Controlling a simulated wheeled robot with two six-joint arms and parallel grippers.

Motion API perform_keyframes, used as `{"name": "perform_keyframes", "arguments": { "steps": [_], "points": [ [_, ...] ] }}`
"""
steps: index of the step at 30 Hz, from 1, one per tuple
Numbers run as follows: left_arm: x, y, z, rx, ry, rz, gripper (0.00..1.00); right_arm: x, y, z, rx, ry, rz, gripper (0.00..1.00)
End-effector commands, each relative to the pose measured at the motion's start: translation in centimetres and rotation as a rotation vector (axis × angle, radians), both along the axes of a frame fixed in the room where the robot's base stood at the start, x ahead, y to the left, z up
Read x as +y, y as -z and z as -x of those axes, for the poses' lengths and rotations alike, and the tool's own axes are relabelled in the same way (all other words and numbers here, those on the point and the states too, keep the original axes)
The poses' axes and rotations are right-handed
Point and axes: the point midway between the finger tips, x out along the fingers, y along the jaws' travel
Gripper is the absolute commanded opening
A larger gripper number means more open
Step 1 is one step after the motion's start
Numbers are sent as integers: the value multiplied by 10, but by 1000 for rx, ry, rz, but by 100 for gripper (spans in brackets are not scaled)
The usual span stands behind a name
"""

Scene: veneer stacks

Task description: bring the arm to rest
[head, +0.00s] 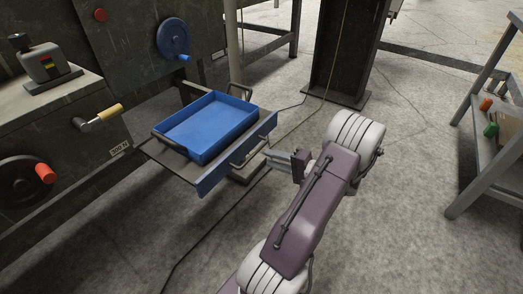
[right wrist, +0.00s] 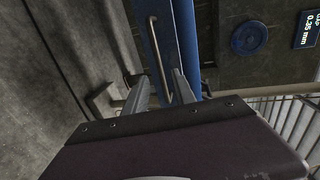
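My right gripper (head: 268,157) is in front of a pulled-out drawer with a blue front (head: 236,157). In the right wrist view its two fingers (right wrist: 160,78) stand apart. The drawer's metal bar handle (right wrist: 154,45) lies ahead of them, its near end seen between the fingers. I cannot tell for sure whether they touch it; in the head view the fingertips look just short of the handle. The purple and white right arm (head: 318,205) reaches up from the bottom. My left gripper is in neither view.
A blue tray (head: 208,128) sits in the open drawer. The dark machine with a blue handwheel (head: 173,38), a yellow-handled crank (head: 98,118) and a red-knobbed wheel (head: 22,182) stands left. A dark column (head: 345,50) stands behind, a grey shelf (head: 490,150) right.

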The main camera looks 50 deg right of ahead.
Motion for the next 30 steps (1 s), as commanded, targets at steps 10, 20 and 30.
{"name": "perform_keyframes", "arguments": {
  "steps": [10,20,30],
  "points": [
    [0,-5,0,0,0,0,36,0,-1,11,-1,-1,-1,32],
    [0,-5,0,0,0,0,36,-1,-1,10,-1,-1,0,32],
    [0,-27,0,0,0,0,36,138,2,-40,341,-461,-81,32]
  ]
}}
